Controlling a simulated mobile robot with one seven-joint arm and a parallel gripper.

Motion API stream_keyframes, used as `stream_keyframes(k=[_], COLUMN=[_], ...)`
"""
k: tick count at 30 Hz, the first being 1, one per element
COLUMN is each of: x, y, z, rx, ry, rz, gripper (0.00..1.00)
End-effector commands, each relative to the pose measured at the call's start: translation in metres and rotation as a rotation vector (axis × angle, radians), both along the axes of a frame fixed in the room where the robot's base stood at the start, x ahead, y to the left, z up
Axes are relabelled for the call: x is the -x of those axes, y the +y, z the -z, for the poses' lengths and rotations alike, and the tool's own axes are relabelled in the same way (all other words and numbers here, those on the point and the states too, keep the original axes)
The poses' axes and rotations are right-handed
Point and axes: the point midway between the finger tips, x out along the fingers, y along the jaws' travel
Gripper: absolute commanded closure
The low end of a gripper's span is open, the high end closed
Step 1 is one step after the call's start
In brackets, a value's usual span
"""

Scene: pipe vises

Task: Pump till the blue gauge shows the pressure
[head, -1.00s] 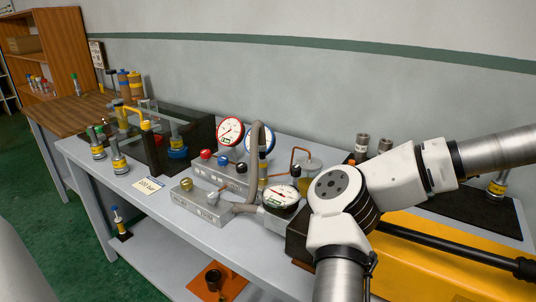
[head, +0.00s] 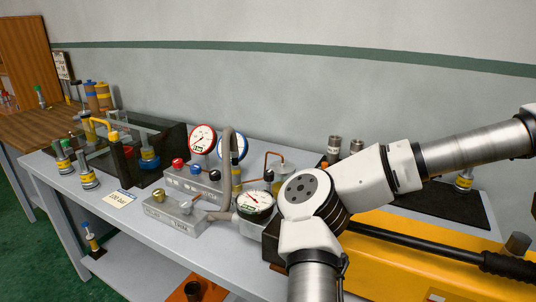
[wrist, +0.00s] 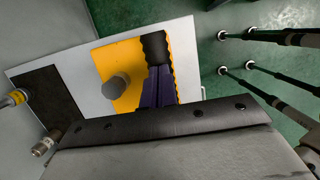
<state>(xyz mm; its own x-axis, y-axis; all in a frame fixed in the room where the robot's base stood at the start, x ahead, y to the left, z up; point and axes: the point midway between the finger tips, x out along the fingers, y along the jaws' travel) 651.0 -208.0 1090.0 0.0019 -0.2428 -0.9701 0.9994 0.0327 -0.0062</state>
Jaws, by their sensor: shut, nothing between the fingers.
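The blue-rimmed gauge (head: 235,143) stands behind a grey hose that hides part of its dial, so I cannot read it. The red-rimmed gauge (head: 203,139) is left of it. A yellow pump (head: 410,262) with a long black lever (head: 420,246) lies at the right front of the bench. The wrist view shows the yellow pump (wrist: 118,60) with a black ribbed grip (wrist: 155,48). My gripper (wrist: 160,88) is shut with its dark fingers close against that grip; I cannot tell if they touch. My gripper is outside the head view.
A valve block with coloured knobs (head: 196,182) stands below the gauges, and a dark-rimmed white gauge (head: 255,203) is in front. A white card (head: 121,198) lies on the bench (head: 140,222). Pipe vises and fittings fill the left. My arm crosses the right side.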

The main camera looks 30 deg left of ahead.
Motion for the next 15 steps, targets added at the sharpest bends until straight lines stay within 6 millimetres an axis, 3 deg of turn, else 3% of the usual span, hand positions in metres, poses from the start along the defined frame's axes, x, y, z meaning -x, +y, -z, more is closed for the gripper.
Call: stream_keyframes(k=[1, 6, 15], x=[0.000, 0.000, -0.001], y=[0.001, 0.004, 0.007], z=[-0.017, -0.044, -0.055], rx=[0.000, 0.002, 0.005], ry=[-0.002, -0.003, -0.005], rz=[-0.001, -0.002, -0.003], gripper=[1.00, 1.00, 1.00])
